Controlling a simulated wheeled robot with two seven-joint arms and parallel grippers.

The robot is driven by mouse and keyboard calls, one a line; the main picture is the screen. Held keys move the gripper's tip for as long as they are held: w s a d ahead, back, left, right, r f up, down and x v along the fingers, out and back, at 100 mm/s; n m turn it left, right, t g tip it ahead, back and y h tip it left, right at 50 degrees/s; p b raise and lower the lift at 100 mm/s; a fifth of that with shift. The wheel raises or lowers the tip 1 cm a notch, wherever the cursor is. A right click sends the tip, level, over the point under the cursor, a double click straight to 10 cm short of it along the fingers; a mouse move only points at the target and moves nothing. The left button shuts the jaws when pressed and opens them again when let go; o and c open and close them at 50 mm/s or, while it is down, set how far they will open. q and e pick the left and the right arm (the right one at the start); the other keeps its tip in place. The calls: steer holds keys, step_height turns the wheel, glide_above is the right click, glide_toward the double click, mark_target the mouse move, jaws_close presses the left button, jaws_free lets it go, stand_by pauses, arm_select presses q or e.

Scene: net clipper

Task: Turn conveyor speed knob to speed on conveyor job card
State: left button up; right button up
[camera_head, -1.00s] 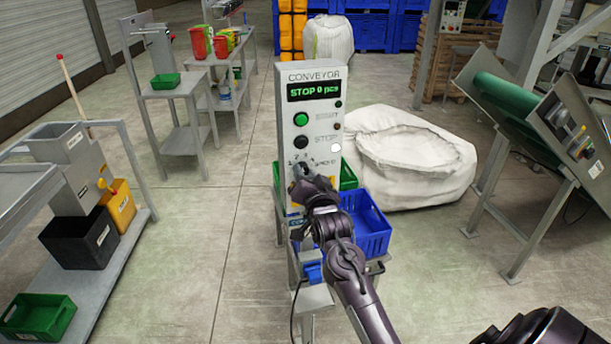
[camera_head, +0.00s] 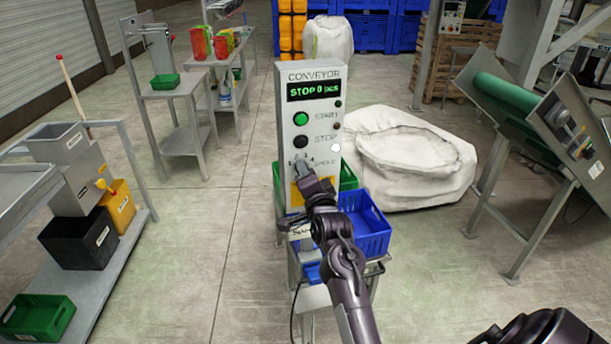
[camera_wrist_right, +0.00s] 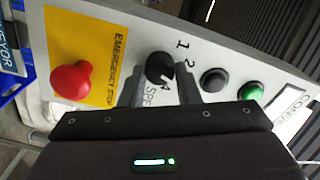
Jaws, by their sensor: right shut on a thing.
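The grey conveyor control box (camera_head: 326,100) stands upright in the middle of the head view, its display reading STOP 0 pcs. A blue-edged card (camera_wrist_right: 10,50) ending in "EYOR" is cut off at the wrist view's left edge; no speed is readable. My left gripper is out of view.
The red emergency stop (camera_wrist_right: 70,80) on its yellow plate sits beside the knob. The black stop button (camera_head: 301,142) and green start button (camera_head: 301,119) are above it.

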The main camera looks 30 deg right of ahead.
stand_by(0.3)
steer(key=o, duration=1)
